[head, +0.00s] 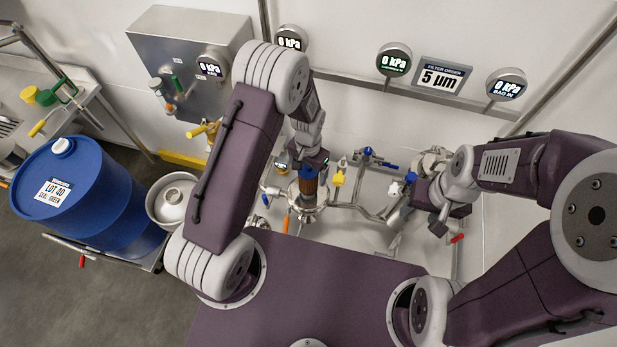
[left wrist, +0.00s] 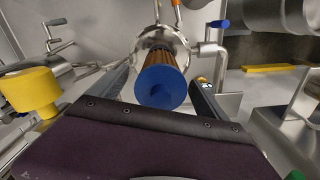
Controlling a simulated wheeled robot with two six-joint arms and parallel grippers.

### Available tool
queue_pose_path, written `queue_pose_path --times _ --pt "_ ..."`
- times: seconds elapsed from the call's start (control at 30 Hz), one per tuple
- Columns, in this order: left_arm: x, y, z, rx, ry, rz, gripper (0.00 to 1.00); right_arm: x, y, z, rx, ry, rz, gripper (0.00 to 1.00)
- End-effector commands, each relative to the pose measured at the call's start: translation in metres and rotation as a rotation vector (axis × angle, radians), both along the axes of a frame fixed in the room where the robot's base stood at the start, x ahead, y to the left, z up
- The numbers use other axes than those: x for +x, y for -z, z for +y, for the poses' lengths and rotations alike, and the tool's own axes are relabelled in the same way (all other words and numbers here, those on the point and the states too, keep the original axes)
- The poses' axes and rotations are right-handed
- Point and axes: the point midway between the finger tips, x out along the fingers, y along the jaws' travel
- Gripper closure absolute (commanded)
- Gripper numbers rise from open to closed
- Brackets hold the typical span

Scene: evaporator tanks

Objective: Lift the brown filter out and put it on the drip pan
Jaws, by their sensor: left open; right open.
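The brown filter (head: 309,187) stands in a round metal housing (head: 308,207) below my left gripper (head: 309,165). In the left wrist view the pleated brown filter (left wrist: 170,71) has a blue end cap (left wrist: 160,88), and the flanged metal housing (left wrist: 146,40) is behind it. My left gripper is open, with one finger on each side of the blue cap; gaps show between cap and fingers. My right gripper (head: 438,218) is open near the piping at the right, away from the filter. I cannot clearly identify the drip pan.
Pipes with a yellow valve handle (head: 339,178) and a blue handle (head: 368,152) run right of the housing. A blue drum (head: 95,215) and a round metal pot (head: 165,222) stand at left. A gauge rail and a filter order sign (head: 443,75) line the wall.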

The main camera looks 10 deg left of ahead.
Motion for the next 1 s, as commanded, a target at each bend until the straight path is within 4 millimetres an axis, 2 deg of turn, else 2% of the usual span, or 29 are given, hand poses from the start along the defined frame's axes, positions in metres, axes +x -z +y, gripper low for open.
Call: queue_pose_path --times 0.1,0.27,0.3,0.5,0.6,0.83,0.93,1.0 --pt "0.0 0.01 0.0 0.0 0.0 0.0 0.14 0.0 -0.001 0.0 0.0 0.0 0.0 0.48" --pt "0.0 0.01 0.0 0.0 0.0 -0.001 0.14 0.0 -0.001 0.0 0.0 0.0 0.0 0.48" --pt "0.0 0.01 0.0 0.0 0.0 -0.001 0.16 0.0 0.0 0.0 0.0 0.0 0.0 0.48" --pt "0.0 0.01 0.0 0.0 0.0 -0.001 0.72 0.0 -0.001 0.0 0.0 0.0 0.0 0.48" --pt "0.0 0.01 0.0 -0.001 0.0 -0.002 0.96 0.0 -0.001 0.0 0.0 0.0 0.0 0.48" --pt "0.001 0.006 0.0 0.0 0.0 -0.004 0.97 0.0 0.0 0.0 0.0 0.0 0.0 0.48" --pt "0.002 -0.01 -0.001 -0.001 0.0 -0.007 0.97 0.0 0.002 0.0 0.0 0.0 0.0 0.48" --pt "0.003 -0.028 -0.001 -0.002 0.0 -0.01 0.97 0.0 0.003 0.0 0.0 0.0 0.0 0.48"
